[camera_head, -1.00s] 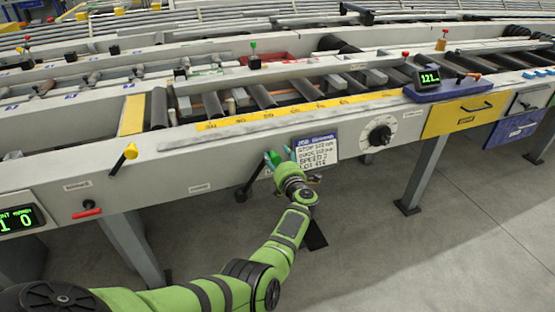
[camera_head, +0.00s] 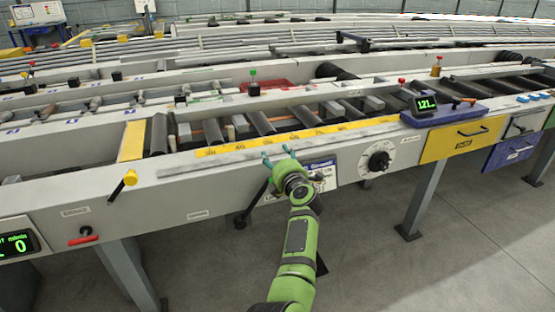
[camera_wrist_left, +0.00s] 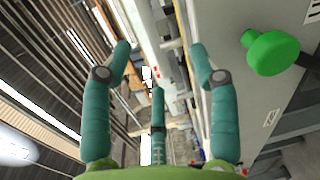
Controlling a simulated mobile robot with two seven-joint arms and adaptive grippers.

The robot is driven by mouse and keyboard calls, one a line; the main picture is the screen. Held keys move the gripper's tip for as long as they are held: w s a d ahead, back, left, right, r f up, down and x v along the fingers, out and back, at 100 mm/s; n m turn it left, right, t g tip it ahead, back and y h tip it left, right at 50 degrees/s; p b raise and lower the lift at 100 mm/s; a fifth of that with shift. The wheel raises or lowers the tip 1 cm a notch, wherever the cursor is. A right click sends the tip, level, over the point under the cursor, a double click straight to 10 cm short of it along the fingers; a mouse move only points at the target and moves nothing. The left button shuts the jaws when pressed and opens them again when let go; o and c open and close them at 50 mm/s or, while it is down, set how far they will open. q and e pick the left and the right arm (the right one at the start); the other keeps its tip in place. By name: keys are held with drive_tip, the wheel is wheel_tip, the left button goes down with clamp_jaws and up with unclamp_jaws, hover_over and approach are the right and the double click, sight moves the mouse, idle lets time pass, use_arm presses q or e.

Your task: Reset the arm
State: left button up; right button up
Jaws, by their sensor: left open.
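My left gripper (camera_head: 279,160) is at the front panel of the runout table (camera_head: 200,170), just below the yellow scale, and hides part of the white sign (camera_head: 322,172). In the left wrist view its teal fingers (camera_wrist_left: 160,75) are spread apart with nothing between them. A green knob on a black stem (camera_wrist_left: 272,52) stands to the right of the fingers in that view, apart from them. A black lever (camera_head: 250,205) slants down from the panel beside the gripper in the head view. My right gripper is not in view.
A black dial (camera_head: 378,160) and a yellow drawer (camera_head: 463,138) are to the right on the panel. A yellow-tipped lever (camera_head: 125,184) sticks out at the left. A blue display unit (camera_head: 443,110) sits on the table edge. The floor in front is clear.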

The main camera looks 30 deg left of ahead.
use_arm(q)
drive_tip(key=shift+f, duration=0.1)
idle(0.4)
